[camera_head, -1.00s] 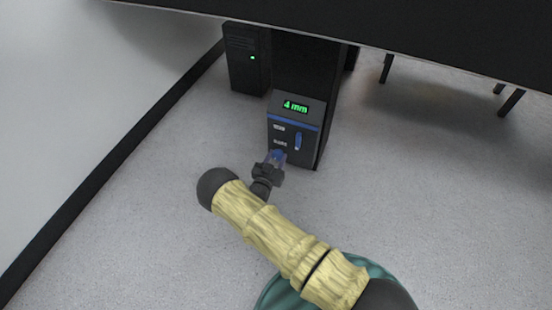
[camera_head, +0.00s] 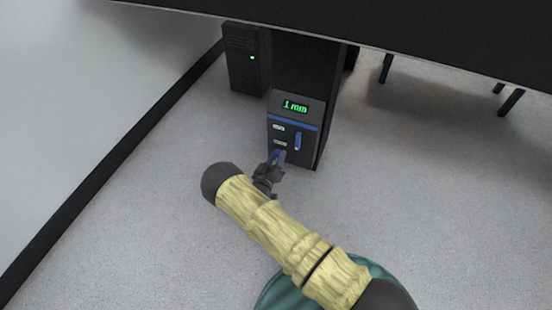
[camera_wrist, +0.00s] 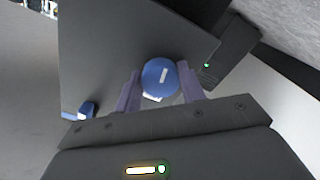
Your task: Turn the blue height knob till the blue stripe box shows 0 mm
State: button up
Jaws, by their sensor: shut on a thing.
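The blue stripe box (camera_head: 292,118) is a dark box with a blue stripe, on the black column under the table. Its green display (camera_head: 295,107) reads 1 mm. The blue height knob (camera_wrist: 160,78) is round with a white mark, and sits between my two fingers in the wrist view. My gripper (camera_wrist: 160,92) is shut on the knob, one finger on each side. In the head view my gripper (camera_head: 276,160) is at the box's lower front and covers most of the knob.
A blue lever or handle (camera_head: 298,141) is to the right on the box face and also shows in the wrist view (camera_wrist: 80,110). Two small pale labels are on the face. A black unit (camera_head: 246,60) with a green light stands behind left. The floor around is clear.

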jog(key=shift+n, duration=0.8)
jog(key=o, duration=1)
jog(key=shift+c, duration=0.2)
jog(key=p+v, duration=0.7)
jog(key=v, duration=1)
jog(key=shift+s, duration=0.2)
jog(key=shift+a, duration=0.1)
